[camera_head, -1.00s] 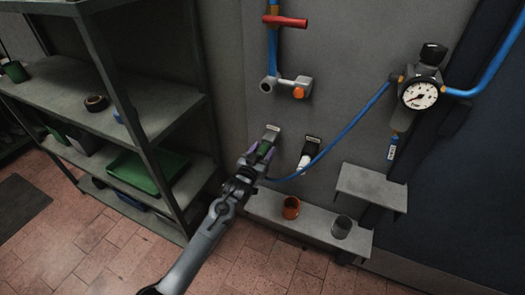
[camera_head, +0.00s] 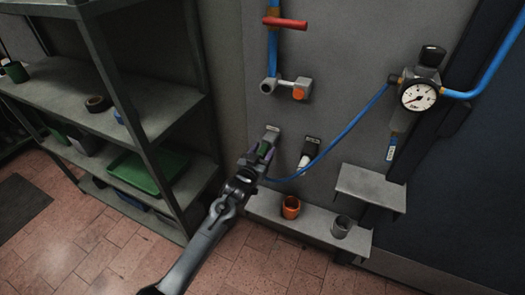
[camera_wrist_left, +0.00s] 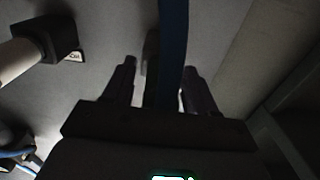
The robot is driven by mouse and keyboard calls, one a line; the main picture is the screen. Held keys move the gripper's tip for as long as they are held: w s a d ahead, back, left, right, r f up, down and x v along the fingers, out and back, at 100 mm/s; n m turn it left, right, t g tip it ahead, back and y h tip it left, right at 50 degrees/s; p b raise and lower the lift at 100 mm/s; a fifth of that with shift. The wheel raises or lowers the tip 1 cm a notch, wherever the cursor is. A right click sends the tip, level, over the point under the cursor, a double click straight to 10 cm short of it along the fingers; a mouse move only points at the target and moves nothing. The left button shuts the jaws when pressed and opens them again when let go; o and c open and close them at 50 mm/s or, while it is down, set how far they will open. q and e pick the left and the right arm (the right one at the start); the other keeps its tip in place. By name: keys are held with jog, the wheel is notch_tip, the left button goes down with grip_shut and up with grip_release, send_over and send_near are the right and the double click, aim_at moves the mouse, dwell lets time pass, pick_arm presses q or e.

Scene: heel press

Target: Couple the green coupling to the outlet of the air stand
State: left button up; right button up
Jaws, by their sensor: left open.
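The green coupling (camera_head: 264,149) is at a holder on the grey wall panel, below a small pale label. My left gripper (camera_head: 262,153) is open, with its fingers around or right beside the coupling. In the left wrist view, the two dark fingers stand apart on either side of a dark green part (camera_wrist_left: 151,72), and a blue hose (camera_wrist_left: 174,45) passes in front of it. Higher on the panel is a grey pipe fitting (camera_head: 285,83) with an open round end and an orange end, apparently the outlet. My right gripper is not in view.
A white coupling (camera_head: 304,161) hangs in a black holder to the right, also in the left wrist view (camera_wrist_left: 16,60). A blue hose (camera_head: 345,133) runs to the gauge (camera_head: 418,96). Orange (camera_head: 291,207) and grey (camera_head: 342,226) cups stand on a ledge. Shelving (camera_head: 150,130) stands left.

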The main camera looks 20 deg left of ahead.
pick_arm(q)
grip_shut()
dwell(0.4)
jog(key=shift+s+r+p, duration=0.1)
jog(key=shift+s+p, duration=0.15)
jog(key=shift+p, duration=0.1)
jog(key=shift+s+a+p, duration=0.15)
jog(key=shift+s+p, duration=1.4)
jog(key=shift+p, duration=0.1)
jog(key=shift+s+a+p, duration=0.15)
jog(key=shift+s+p, duration=0.95)
jog(key=shift+s, duration=0.1)
jog(key=shift+s, duration=0.1)
